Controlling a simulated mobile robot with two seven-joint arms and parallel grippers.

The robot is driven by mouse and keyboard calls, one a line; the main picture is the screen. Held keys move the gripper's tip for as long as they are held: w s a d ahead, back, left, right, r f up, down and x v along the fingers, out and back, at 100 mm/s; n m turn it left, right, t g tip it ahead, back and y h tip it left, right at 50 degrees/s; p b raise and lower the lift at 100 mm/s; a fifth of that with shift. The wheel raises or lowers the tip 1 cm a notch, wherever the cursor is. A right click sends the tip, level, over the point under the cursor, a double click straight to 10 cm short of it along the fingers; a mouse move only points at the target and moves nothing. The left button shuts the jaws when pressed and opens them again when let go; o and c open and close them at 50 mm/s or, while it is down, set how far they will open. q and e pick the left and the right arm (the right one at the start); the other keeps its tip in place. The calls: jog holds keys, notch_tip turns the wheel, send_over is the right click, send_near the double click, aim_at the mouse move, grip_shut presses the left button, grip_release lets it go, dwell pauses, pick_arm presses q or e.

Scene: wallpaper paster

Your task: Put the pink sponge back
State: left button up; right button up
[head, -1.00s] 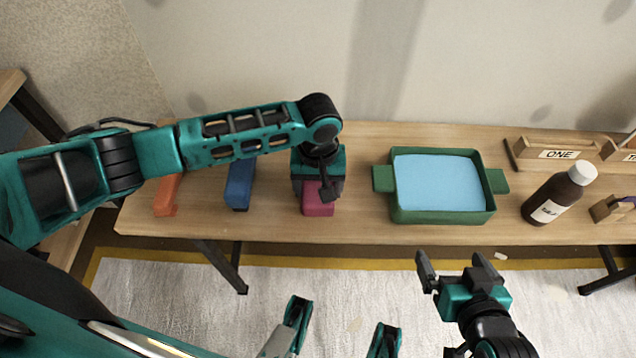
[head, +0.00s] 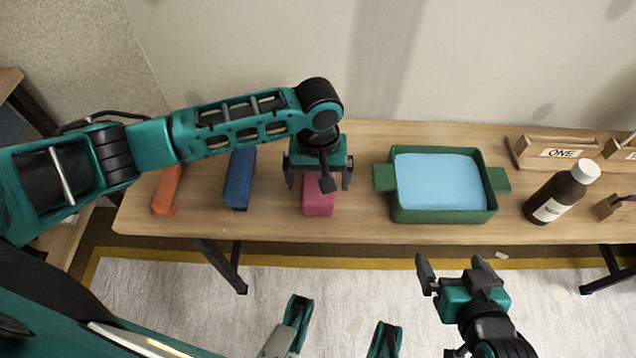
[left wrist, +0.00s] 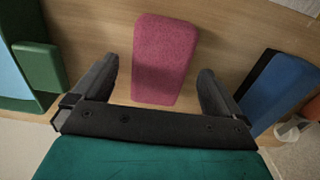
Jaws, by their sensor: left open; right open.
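The pink sponge (head: 319,201) lies on the wooden table, between the blue sponge and the green tray. My left gripper (head: 319,184) is above it and hides its far part in the head view. In the left wrist view the pink sponge (left wrist: 164,58) lies between and beyond the open fingers of my left gripper (left wrist: 158,85), with a gap on each side, not gripped. My right gripper (head: 456,268) is open and empty, in front of the table near the green tray.
A blue sponge (head: 239,180) and an orange sponge (head: 166,190) lie to the left. A green tray (head: 443,216) holding light blue liquid (head: 438,181) stands to the right. Further right are a dark bottle (head: 556,198) and a wooden holder marked ONE (head: 560,153).

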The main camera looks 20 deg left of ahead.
pick_arm(q)
notch_tip(320, 180, up, 10)
jog(key=p, duration=0.3)
jog(key=s+d+f+m+t+h, duration=0.3)
jog(key=d+f+h, duration=0.2)
jog(key=d, duration=0.3)
jog(key=m+t+y, duration=0.2)
jog(key=m+t, duration=0.1)
jog(key=t, duration=0.5)
send_near(315, 184)
notch_tip(315, 184, up, 5)
jog(key=s+a+y+p, duration=0.1)
jog(key=s+a+p, duration=0.1)
jog(key=p, duration=0.7)
jog(key=shift+s+a+r, duration=0.2)
jog(key=shift+s+a, duration=0.15)
jog(key=shift+s, duration=0.05)
pick_arm(e)
notch_tip(315, 184, up, 10)
jog(key=s+d+h, duration=0.1)
jog(key=d, duration=0.2)
jog(key=shift+s, duration=0.25)
jog(key=shift+f, duration=0.1)
